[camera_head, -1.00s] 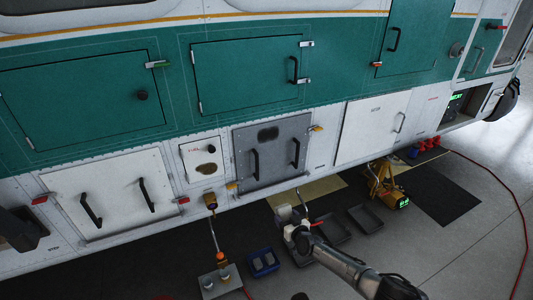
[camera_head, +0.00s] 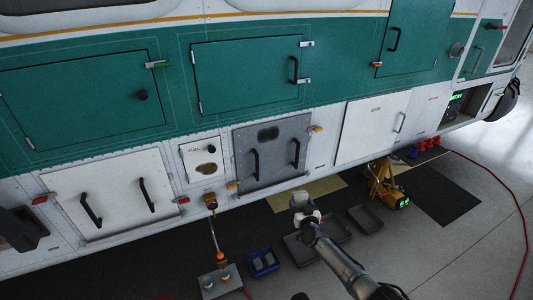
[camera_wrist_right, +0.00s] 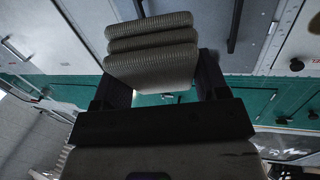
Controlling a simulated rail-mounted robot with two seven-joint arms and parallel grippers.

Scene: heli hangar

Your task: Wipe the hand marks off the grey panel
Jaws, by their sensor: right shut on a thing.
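The grey panel (camera_head: 272,152) is on the lower side of the vehicle and has two dark upright handles. A dark rounded patch (camera_head: 268,133) shows near its top; I cannot tell if it is a hand mark. My right gripper (camera_head: 301,200) is below the panel's lower right corner, in front of it. In the right wrist view it is shut on a folded grey-beige cloth (camera_wrist_right: 152,48), held between the two dark fingers. The cloth looks apart from the panel and hides part of it there.
A white panel with handles (camera_head: 112,196) is at the left, and another white panel (camera_head: 372,127) is at the right. Below stand a blue bin (camera_head: 262,263), dark trays (camera_head: 366,218) and a yellow device (camera_head: 389,192). A red hose (camera_head: 515,200) lies on the floor.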

